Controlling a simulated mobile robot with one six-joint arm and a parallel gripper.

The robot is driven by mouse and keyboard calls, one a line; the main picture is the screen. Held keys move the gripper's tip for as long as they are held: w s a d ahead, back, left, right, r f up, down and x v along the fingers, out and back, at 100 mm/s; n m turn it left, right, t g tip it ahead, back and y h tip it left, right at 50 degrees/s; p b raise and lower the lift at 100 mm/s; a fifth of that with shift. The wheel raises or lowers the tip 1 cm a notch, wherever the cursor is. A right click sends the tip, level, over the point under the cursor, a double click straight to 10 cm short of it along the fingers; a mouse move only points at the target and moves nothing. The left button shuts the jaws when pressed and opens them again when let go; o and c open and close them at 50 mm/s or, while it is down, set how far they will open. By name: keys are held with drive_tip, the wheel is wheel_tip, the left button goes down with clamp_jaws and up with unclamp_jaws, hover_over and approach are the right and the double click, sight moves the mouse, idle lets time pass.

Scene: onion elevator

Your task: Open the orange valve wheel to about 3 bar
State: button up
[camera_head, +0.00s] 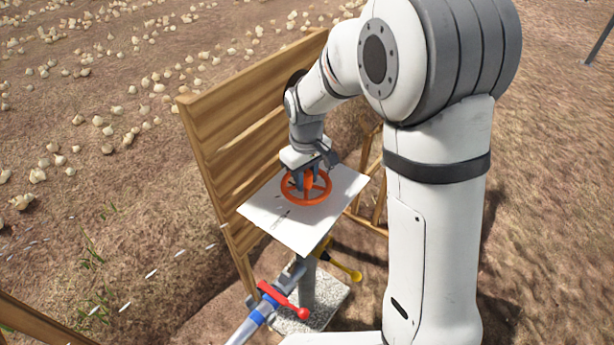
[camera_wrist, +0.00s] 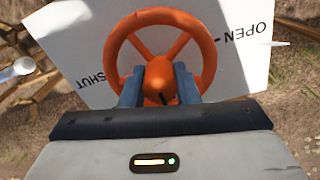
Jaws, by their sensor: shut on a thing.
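The orange valve wheel (camera_head: 322,196) lies flat over a white plate (camera_head: 262,212) in the head view. In the wrist view the wheel (camera_wrist: 119,38) shows its rim, spokes and raised orange hub (camera_wrist: 160,76). The plate (camera_wrist: 90,50) carries the words OPEN on the right and SHUT on the left, upside down here. My gripper (camera_head: 307,180) reaches down on the wheel from above. In the wrist view its two grey fingers (camera_wrist: 159,86) stand on either side of the hub and are shut on it. I see no pressure gauge reading.
A wooden plank fence (camera_head: 230,120) stands close behind the plate. Below are a red lever handle (camera_head: 283,300) on a pipe with a blue band, and a yellow lever handle (camera_head: 340,266). Soil strewn with onions lies beyond the fence.

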sight(306, 173)
drive_tip(key=o, duration=1)
wheel_tip(306, 173, up, 8)
drive_tip(key=shift+f, duration=0.1)
drive_tip(key=s+d+r+m+t, duration=0.1)
drive_tip(key=s+d+m, duration=0.1)
drive_tip(key=s+d, duration=0.2)
drive_tip(key=s+d+r+m, duration=0.1)
drive_tip(key=s+d+m, duration=0.2)
drive_tip(key=s+d, duration=0.2)
drive_tip(key=s+d+r+m+t, duration=0.1)
drive_tip(key=s+d, duration=0.4)
drive_tip(key=s, duration=0.5)
drive_tip(key=shift+s+d+r+m+t, duration=0.15)
drive_tip(key=shift+r+m+t, duration=0.2)
drive_tip(key=shift+m, duration=0.45)
drive_tip(key=shift+r, duration=0.1)
